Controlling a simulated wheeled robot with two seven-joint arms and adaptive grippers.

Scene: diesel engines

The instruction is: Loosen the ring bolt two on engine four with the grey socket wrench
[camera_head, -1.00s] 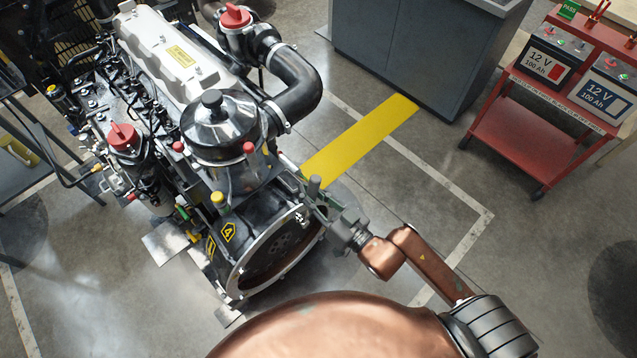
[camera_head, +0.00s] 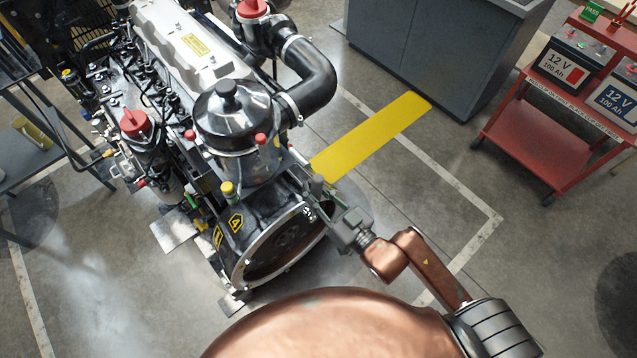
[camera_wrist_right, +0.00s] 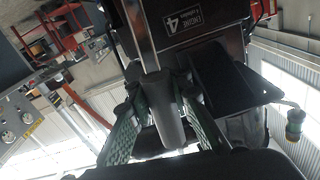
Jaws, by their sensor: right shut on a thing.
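Engine four (camera_head: 236,224), a dark diesel engine with a white top cover and a yellow "4" sign, fills the left half of the head view. Its "ENGINE 4" plate (camera_wrist_right: 184,22) shows at the top of the right wrist view. My right gripper (camera_head: 324,203) is at the engine's near right corner, beside the round flywheel housing. In the wrist view its green-grey fingers are shut on a grey shaft, the grey socket wrench (camera_wrist_right: 163,108). The wrench's upper end (camera_head: 317,184) shows in the head view. Its socket end and ring bolt two cannot be made out. My left gripper is out of view.
A yellow floor strip (camera_head: 372,137) lies right of the engine. A grey cabinet (camera_head: 430,50) stands behind it. A red cart (camera_head: 535,135) with 12 V batteries stands at the right. The floor between engine and cart is open.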

